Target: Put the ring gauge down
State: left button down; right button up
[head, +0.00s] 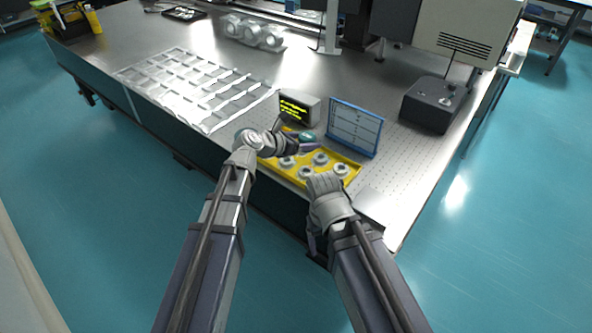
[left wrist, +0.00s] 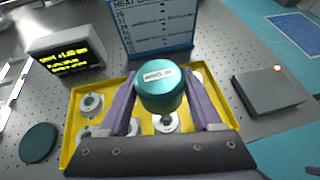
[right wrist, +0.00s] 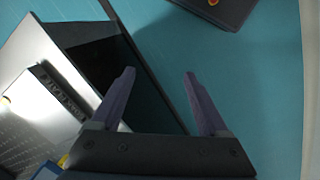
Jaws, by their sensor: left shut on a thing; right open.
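The ring gauge, as far as I can tell, is the short teal cylinder (left wrist: 160,90) with a white label on top, seen in the left wrist view. My left gripper (left wrist: 163,100) is shut on it, one purple finger on each side. It is over the yellow tray (left wrist: 70,150), hiding part of it. In the head view the teal piece (head: 308,136) shows at the tray's far side, beside my left gripper (head: 300,144). Whether it touches anything below cannot be told. My right gripper (right wrist: 159,73) is open and empty, near the table's edge, with floor behind it.
Several grey ring-shaped parts (head: 320,158) sit in the tray. A teal disc (left wrist: 38,143) lies on the table left of it. A display box (head: 299,107) and a blue-framed board (head: 355,127) stand behind. A grey plate (left wrist: 268,90) lies to the right.

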aim_at(306, 170)
jog(key=shift+o, duration=1.2)
pick_arm(q)
notch_tip(306, 170, down, 10)
jog(key=b, duration=1)
jog(key=shift+d, duration=0.1)
pick_arm(e)
notch_tip(306, 170, down, 10)
jog(key=shift+f, duration=0.1)
pick_arm(q)
jog(key=shift+f, duration=0.2)
jog(key=shift+c, duration=0.3)
grip_release()
jog(key=shift+r, duration=0.1)
jog(key=shift+r, duration=0.2)
jog(key=p+v, duration=0.5)
jog(key=v, duration=0.7)
pick_arm(e)
notch_tip(306, 170, up, 6)
jog(key=shift+f, duration=0.25)
